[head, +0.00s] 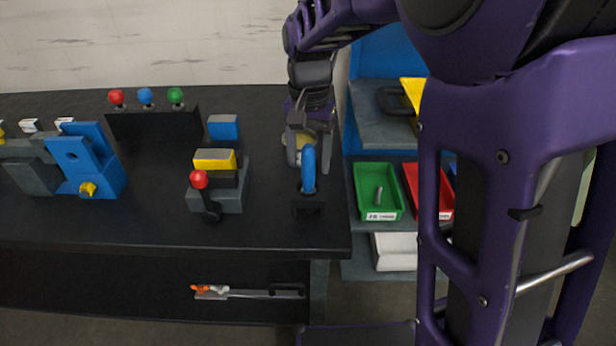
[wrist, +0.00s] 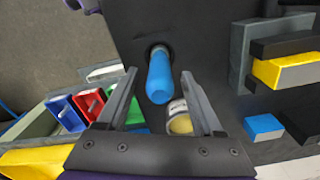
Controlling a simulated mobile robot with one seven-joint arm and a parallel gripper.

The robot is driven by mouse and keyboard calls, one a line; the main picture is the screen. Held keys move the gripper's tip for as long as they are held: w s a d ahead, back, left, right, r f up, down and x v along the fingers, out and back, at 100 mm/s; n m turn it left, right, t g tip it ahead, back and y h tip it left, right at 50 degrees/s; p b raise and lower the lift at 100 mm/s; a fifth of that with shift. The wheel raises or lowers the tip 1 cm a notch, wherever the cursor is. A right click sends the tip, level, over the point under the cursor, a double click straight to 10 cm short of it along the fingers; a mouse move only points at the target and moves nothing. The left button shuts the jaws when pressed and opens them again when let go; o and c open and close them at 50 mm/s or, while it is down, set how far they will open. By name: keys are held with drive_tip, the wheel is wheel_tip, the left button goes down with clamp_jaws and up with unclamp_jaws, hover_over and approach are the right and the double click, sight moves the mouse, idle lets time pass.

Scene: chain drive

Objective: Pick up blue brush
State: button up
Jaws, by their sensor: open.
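The blue brush (head: 308,168) stands upright in a dark holder (head: 308,207) at the right end of the black bench. In the wrist view the blue brush (wrist: 160,76) points toward the camera, its far end in a dark round opening. My gripper (head: 309,150) is above and just behind the brush in the head view. In the wrist view my gripper (wrist: 160,88) is open, with one finger to each side of the brush, and holds nothing. A can with a yellow top (wrist: 180,118) sits close to the brush, near the right finger. The brush's lower part is hidden in the holder.
A grey fixture with a yellow-topped block (head: 217,182) and a red-knobbed lever (head: 204,190) stands left of the brush. A blue block (head: 223,127) lies behind it. Green (head: 378,190) and red (head: 426,190) bins are on the shelf to the right.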

sight(309, 175)
drive_tip(key=f, duration=0.4)
drive_tip(key=shift+s+b, duration=0.3)
drive_tip(key=shift+b, duration=0.05)
clamp_jaws()
